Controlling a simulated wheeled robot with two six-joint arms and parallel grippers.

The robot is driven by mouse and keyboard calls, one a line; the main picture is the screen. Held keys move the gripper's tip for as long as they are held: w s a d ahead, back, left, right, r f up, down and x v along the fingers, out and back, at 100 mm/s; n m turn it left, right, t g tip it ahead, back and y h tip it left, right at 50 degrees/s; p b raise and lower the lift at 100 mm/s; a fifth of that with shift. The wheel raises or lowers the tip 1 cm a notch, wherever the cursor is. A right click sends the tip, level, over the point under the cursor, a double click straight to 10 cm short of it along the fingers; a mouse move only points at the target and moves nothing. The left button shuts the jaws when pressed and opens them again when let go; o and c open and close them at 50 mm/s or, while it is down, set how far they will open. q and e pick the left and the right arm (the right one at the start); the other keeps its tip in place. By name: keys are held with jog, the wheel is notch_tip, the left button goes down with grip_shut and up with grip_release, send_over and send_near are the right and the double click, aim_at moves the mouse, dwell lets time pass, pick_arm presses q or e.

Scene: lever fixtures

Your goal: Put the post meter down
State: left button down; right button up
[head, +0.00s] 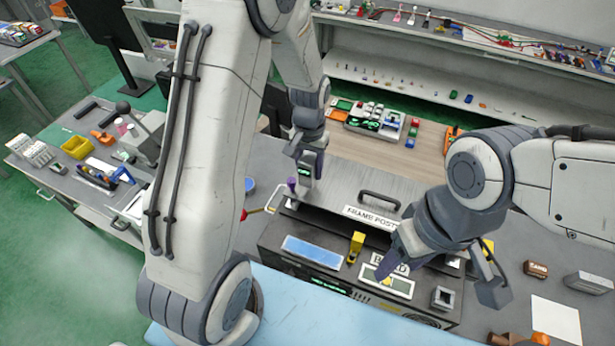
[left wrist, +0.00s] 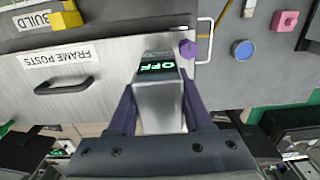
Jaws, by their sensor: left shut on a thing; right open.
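My left gripper (head: 308,170) is shut on the post meter, a silver block whose dark screen reads OFF in green. In the left wrist view the post meter (left wrist: 160,98) sits between the two purple fingers (left wrist: 160,108). The post meter is held over the metal lid (head: 345,188) labelled FRAME POSTS, near its left end beside a purple knob (head: 292,184). I cannot tell whether its underside touches anything. My right gripper (head: 442,275) is open over the right part of the grey fixture box (head: 282,240).
A SAND block (head: 536,268) and white sheet (head: 556,322) lie right.

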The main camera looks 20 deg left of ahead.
aim_at(308, 179)
pick_arm(q)
jog(key=shift+a+f, duration=0.1)
jog(key=shift+f, duration=1.95)
jog(key=shift+f, duration=0.1)
jog(key=c, duration=0.6)
grip_release()
